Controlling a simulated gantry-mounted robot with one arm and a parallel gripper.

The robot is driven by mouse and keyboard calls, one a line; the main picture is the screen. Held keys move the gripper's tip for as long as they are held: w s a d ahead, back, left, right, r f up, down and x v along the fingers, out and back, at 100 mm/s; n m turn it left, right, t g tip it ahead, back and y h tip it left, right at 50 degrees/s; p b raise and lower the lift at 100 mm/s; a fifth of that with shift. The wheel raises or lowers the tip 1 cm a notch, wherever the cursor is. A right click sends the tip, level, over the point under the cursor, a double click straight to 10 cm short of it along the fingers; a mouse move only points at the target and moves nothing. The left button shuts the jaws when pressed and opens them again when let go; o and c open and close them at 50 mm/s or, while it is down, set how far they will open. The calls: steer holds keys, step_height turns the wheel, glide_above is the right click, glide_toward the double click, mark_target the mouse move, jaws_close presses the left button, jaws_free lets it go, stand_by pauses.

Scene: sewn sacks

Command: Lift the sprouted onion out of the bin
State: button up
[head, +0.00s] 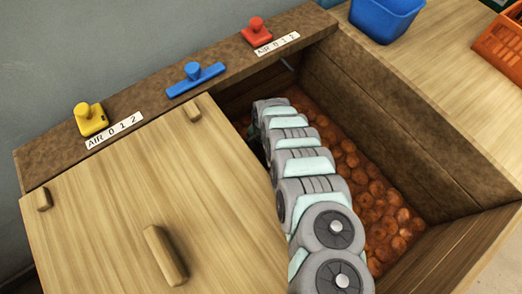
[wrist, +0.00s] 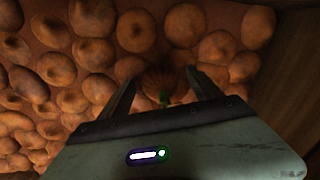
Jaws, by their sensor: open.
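The bin (head: 440,170) is a wooden box with its right part uncovered, and brown onions cover its floor. In the wrist view an onion with a green sprout (wrist: 165,82) lies among the other onions, between the fingers of my gripper (wrist: 161,82). The sprout points toward the gripper's palm. The fingers are open, one on each side of the onion; I cannot tell whether they touch it. The palm edge hides the near side of the onion. In the head view my arm reaches down into the bin and hides the gripper and the sprouted onion.
A wooden lid (head: 130,200) with handles covers the left part of the bin. Yellow (head: 91,118), blue (head: 195,78) and red (head: 257,30) controls sit on the back ledge. A blue container (head: 385,18) and an orange crate (head: 502,45) stand at the upper right. A bin wall (wrist: 292,80) is close on the right.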

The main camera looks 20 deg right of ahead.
steer(key=shift+r, duration=0.1)
steer(key=shift+c, duration=0.3)
steer(key=c, duration=1.4)
